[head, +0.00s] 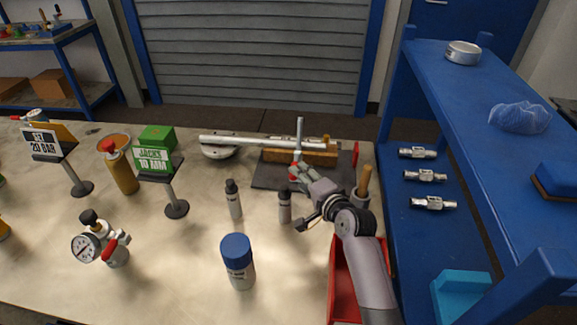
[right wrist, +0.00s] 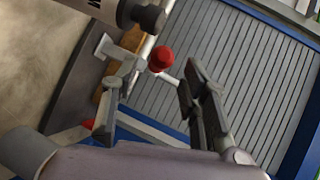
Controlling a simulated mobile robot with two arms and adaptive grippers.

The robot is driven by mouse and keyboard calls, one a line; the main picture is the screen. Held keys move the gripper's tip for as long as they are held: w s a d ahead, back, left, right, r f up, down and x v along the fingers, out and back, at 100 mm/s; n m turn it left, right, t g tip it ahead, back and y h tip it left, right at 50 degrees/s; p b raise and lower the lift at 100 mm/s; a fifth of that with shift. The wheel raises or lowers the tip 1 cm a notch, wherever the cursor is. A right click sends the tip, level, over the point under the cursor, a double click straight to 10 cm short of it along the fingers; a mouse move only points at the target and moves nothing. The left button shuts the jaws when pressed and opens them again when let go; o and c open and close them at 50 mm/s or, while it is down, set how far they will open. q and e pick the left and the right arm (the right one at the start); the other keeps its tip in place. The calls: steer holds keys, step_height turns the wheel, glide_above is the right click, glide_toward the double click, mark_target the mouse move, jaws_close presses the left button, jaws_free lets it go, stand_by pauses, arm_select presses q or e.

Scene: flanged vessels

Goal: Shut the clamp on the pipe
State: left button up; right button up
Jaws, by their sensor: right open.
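A pale pipe (head: 262,142) lies across the back of the table, over a wooden block (head: 318,158) on a dark base plate (head: 268,182). A grey metal bar (head: 299,130) of the clamp stands upright beside the pipe. In the right wrist view a red knob (right wrist: 161,58) lies ahead of the fingers, close to the pipe (right wrist: 147,48). My right gripper (head: 298,172) is in front of the clamp. In the right wrist view its fingers (right wrist: 152,100) are apart with nothing between them. The clamp's lower parts are partly hidden by the gripper. My left gripper is out of view.
Small dark-capped bottles (head: 234,200) (head: 285,207) and a blue-capped jar (head: 238,262) stand near my right arm. A red bin (head: 342,285) is below it. Sign stands (head: 177,208) and a gauge (head: 87,246) are to the left; a blue shelf (head: 455,95) is on the right.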

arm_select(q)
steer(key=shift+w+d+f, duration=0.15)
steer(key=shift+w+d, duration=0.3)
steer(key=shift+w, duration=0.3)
arm_select(e)
steer(key=x, duration=0.9)
steer(key=shift+c, duration=0.3)
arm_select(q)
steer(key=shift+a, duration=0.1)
arm_select(e)
jaws_close()
steer(key=shift+f, duration=0.1)
